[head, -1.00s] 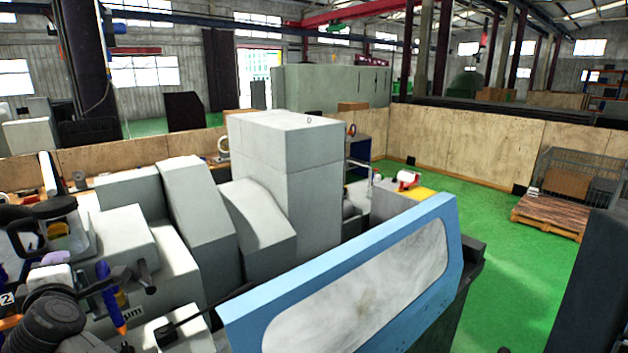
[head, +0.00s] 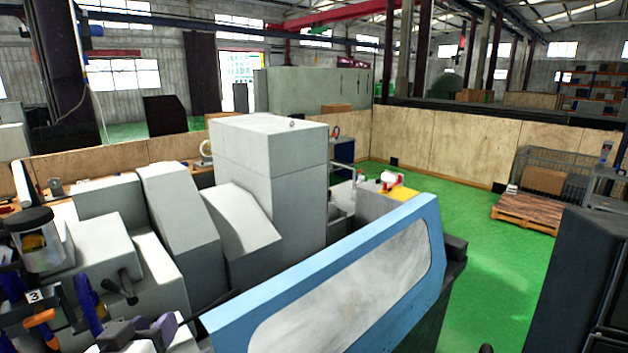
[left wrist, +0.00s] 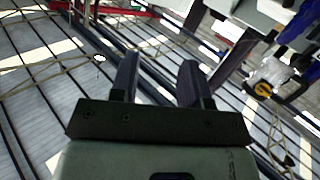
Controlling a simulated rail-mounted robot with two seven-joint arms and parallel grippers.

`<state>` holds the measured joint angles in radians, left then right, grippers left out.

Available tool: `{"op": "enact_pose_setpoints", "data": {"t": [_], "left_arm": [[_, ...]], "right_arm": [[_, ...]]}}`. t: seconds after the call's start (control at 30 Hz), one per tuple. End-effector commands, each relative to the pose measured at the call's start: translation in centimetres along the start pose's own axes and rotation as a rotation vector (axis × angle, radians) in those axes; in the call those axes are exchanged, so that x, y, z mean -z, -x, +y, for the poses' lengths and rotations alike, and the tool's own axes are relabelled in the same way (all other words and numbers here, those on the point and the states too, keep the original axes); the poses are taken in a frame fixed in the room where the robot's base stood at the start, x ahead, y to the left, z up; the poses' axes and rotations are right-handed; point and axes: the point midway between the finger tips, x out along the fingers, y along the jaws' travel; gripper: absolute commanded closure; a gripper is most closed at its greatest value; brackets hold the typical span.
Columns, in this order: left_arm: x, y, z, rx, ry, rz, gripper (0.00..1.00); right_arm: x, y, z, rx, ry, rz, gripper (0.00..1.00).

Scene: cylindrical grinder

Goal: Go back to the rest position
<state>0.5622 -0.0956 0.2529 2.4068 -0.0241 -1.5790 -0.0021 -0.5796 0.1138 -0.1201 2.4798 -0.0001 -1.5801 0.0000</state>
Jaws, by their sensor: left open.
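My left gripper (left wrist: 157,78) shows in the left wrist view with its two dark fingers apart and nothing between them. It points toward the roof structure, away from any surface. In the head view, grey and purple parts low at the bottom left edge look like my left arm, but I cannot make out the fingers there. My right gripper is in neither current view. The grinder (head: 270,180) fills the middle of the head view, with light grey housings and a blue-framed door (head: 340,280) in front.
A clear jar with a dark lid (head: 36,240) and blue clamps (head: 88,305) are at the left; the jar also shows in the left wrist view (left wrist: 268,85). A black handle (head: 120,286) juts from the machine. A pallet (head: 525,212) stands at the right. Green floor (head: 490,270) is clear.

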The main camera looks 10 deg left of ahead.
Motion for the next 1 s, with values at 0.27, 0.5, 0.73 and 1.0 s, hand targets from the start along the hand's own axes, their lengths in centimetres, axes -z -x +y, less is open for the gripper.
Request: {"op": "enact_pose_setpoints", "data": {"t": [0.27, 0.5, 0.73, 1.0], "left_arm": [[-17.0, 2.8, 2.4, -0.081, -0.263, -0.344, 0.57], [-30.7, 9.2, 1.1, -0.13, -0.392, -0.677, 0.57], [-38.6, 16.1, -2.0, -0.12, -0.434, -0.924, 0.57], [-41.9, 20.3, -3.6, -0.11, -0.437, -1.049, 0.57]], "right_arm": [[0.2, 0.6, 0.1, -0.002, 0.003, -0.001, 1.0], [0.2, 1.0, 0.3, -0.008, 0.01, -0.002, 1.0], [0.3, 1.2, 0.3, -0.008, 0.01, -0.002, 1.0], [0.3, 1.4, 0.2, -0.005, 0.006, -0.002, 1.0]]}}
